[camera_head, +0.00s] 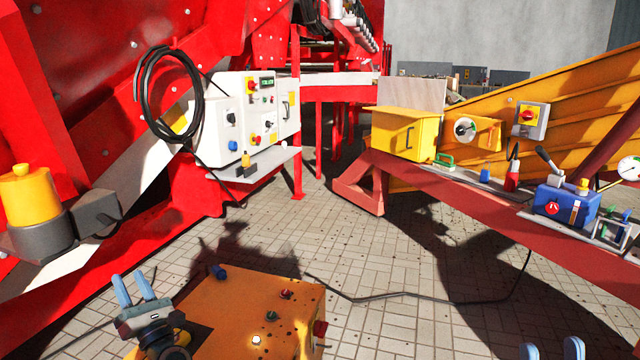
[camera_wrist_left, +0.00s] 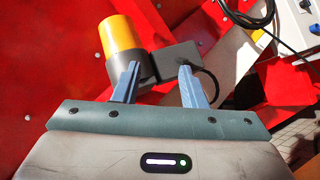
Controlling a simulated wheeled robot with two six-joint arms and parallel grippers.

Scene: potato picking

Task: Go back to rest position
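My left gripper (camera_head: 134,290) is at the lower left of the head view, beside the orange box's left end, with its two blue fingers pointing up and apart. In the left wrist view the left gripper (camera_wrist_left: 155,85) has its fingers spread with nothing held between them. Beyond them is a yellow beacon on a dark base (camera_wrist_left: 124,38), which also shows in the head view (camera_head: 30,197). My right gripper (camera_head: 551,350) shows only as two blue fingertips at the bottom right edge. They are apart with a gap between; the rest is cut off.
An orange box (camera_head: 245,300) with buttons stands in front. A red machine (camera_head: 100,90) with a white control panel (camera_head: 245,118) is at the left. A yellow machine (camera_head: 580,110) with a red beam (camera_head: 480,205) is at the right. A black cable (camera_head: 430,297) crosses the paved floor.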

